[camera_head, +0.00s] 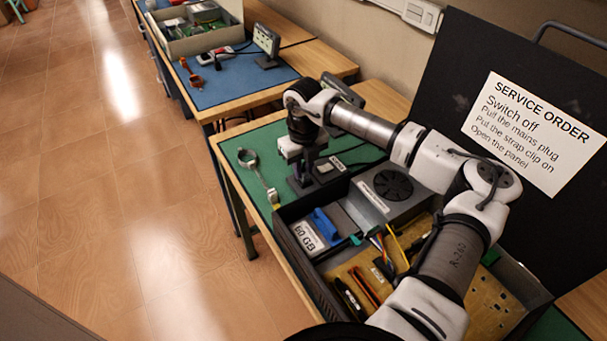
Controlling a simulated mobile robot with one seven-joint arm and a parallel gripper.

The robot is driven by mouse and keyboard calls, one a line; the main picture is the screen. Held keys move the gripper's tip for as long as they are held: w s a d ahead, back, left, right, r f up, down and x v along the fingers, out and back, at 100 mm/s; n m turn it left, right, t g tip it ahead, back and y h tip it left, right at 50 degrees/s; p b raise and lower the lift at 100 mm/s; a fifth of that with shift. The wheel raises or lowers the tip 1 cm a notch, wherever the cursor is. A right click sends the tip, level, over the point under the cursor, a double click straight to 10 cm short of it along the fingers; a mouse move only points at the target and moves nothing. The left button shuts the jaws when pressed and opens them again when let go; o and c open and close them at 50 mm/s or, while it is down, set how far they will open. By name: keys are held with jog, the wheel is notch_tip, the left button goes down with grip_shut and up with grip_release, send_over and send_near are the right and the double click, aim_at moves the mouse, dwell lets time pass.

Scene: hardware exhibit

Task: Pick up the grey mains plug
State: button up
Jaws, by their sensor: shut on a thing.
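A small grey block with a pale label (328,169) sits right beside the fingers on the mat. A dark cable (366,163) runs from there to the right, under my arm. I cannot tell whether the plug is clear of the block or the mat.
The open computer case (297,262) stands close in front, its fan unit (388,187) near my gripper. A service-order sign (533,133) stands right. A second bench with a blue mat (220,88) is behind.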

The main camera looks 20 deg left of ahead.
aim_at(303, 171)
notch_tip(303, 171, up, 20)
jog(key=b, duration=0.4)
jog(key=shift+b, duration=0.35)
